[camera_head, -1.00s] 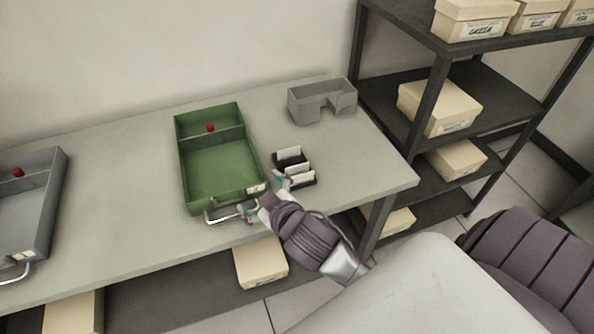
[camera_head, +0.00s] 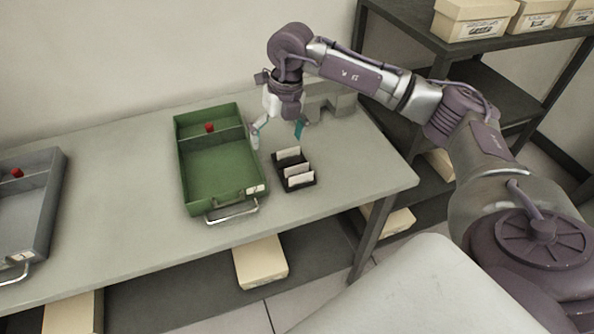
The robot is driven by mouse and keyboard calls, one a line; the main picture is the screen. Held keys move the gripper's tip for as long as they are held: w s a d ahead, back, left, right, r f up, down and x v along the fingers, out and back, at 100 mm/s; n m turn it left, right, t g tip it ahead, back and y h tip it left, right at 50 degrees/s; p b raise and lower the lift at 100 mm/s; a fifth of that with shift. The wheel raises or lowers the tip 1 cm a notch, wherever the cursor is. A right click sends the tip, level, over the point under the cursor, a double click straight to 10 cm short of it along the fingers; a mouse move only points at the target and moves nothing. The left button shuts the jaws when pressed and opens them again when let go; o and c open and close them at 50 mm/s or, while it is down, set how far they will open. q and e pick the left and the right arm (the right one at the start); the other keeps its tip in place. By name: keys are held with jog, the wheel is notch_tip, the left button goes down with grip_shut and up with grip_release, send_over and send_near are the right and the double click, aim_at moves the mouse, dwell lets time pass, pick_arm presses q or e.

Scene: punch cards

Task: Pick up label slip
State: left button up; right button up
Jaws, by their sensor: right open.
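Several white label slips (camera_head: 298,171) stand upright in a small black holder (camera_head: 297,186) on the table, right of the green tray. My right gripper (camera_head: 277,140) is open and empty, pointing down above the back of the holder. Its fingers are spread, with the left fingertip near the tray's right wall and the right fingertip above and behind the holder. No slip is between the fingers. My left gripper is not in view.
The green tray (camera_head: 240,193) has a red knob and a front handle. A grey tray (camera_head: 45,215) lies at the left. A grey box (camera_head: 345,103) sits behind my right arm. Dark shelves (camera_head: 490,95) with cream boxes stand at the right. The table's left middle is clear.

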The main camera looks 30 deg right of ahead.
jog(key=r+h, duration=0.1)
jog(key=h, duration=0.1)
send_over(297, 167)
jog(key=shift+m, duration=0.4)
notch_tip(297, 167, down, 7)
jog(key=shift+w+d+r+p, duration=0.1)
jog(key=shift+d+p, duration=0.05)
jog(key=shift+p, duration=0.75)
jog(key=shift+f, duration=0.6)
jog(key=shift+f+p, duration=0.3)
jog(key=shift+p, duration=0.1)
notch_tip(297, 167, down, 4)
jog(key=shift+r+p, duration=0.15)
jog(key=shift+p, duration=0.7)
jog(key=shift+f, duration=0.45)
jog(key=c, duration=0.8)
